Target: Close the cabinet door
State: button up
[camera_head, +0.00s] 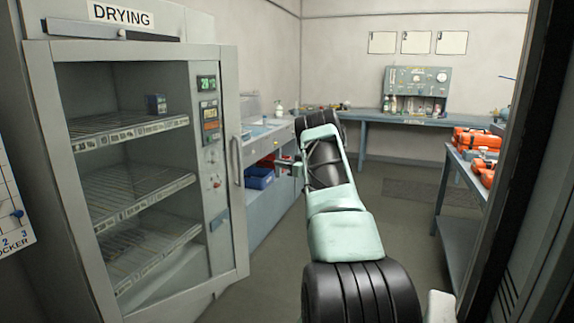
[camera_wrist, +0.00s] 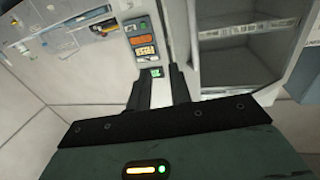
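The drying cabinet (camera_head: 200,28) stands at the left in the head view under a "DRYING" sign. Its glass-fronted door (camera_head: 228,110) has a pale frame and an upright handle (camera_head: 238,162) near its right edge. The door frame reaches past the cabinet body on the right, so it looks ajar; how far is hard to tell. My gripper (camera_head: 288,163) is right of the handle, apart from it in the picture, and small there. In the wrist view my gripper (camera_wrist: 160,70) has two dark fingers spread with nothing between them. Lit display panels (camera_wrist: 144,45) and wire shelves (camera_wrist: 245,35) lie beyond the fingers.
A counter with a sink (camera_head: 262,128) and a blue bin (camera_head: 260,177) stands beyond the cabinet. A workbench (camera_head: 375,115) runs along the back wall. A dark frame edge (camera_head: 505,150) is close at right. The middle floor is clear.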

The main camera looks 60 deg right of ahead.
jog(key=shift+s+d, duration=0.15)
jog(key=shift+s, duration=0.6)
